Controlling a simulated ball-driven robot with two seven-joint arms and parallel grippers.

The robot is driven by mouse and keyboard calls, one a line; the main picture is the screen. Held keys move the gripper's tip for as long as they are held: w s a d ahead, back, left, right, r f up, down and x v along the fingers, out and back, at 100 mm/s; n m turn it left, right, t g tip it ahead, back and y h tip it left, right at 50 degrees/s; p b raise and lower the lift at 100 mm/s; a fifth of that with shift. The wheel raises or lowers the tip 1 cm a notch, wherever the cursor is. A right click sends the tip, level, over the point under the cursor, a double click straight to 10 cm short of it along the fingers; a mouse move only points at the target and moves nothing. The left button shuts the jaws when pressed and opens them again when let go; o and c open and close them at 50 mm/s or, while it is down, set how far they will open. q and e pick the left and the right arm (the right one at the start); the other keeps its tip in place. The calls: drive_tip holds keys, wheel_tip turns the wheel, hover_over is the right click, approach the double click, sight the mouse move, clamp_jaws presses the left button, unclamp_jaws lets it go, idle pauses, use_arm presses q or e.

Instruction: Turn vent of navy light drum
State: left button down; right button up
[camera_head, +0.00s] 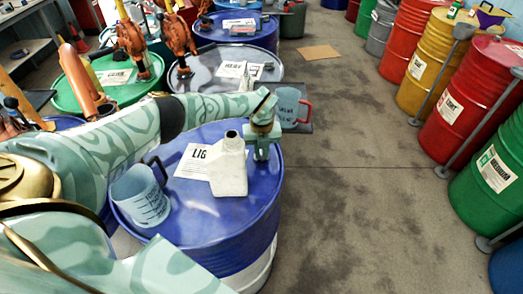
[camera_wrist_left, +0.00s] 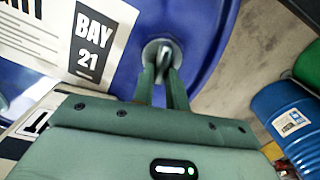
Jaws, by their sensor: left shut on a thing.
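The navy light drum (camera_head: 215,240) stands in front of me in the head view, with a sheet reading "LIG" on its lid. My left gripper (camera_head: 263,153) points down at the right edge of its lid. In the left wrist view, the fingers of my left gripper (camera_wrist_left: 166,82) are shut on the vent (camera_wrist_left: 157,45), a small round metal fitting set in the blue lid (camera_wrist_left: 193,22). The fingers hide part of the vent. In the head view the vent is hidden behind the gripper. My right gripper is not in view.
A pale bottle (camera_head: 229,172) and a clear jug (camera_head: 141,196) stand on the lid. A red-handled jug (camera_head: 287,107) stands beyond the gripper. A grey "HEAVY" drum (camera_head: 210,83) is behind. Coloured drums line the right side; the floor (camera_head: 350,190) between is clear.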

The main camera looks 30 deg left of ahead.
sight(262, 154)
use_arm(q)
drive_tip(key=shift+w+r, duration=0.1)
drive_tip(key=c, duration=1.4)
unclamp_jaws()
wheel_tip(262, 154, up, 16)
drive_tip(key=p, duration=0.3)
drive_tip(key=shift+r, duration=0.1)
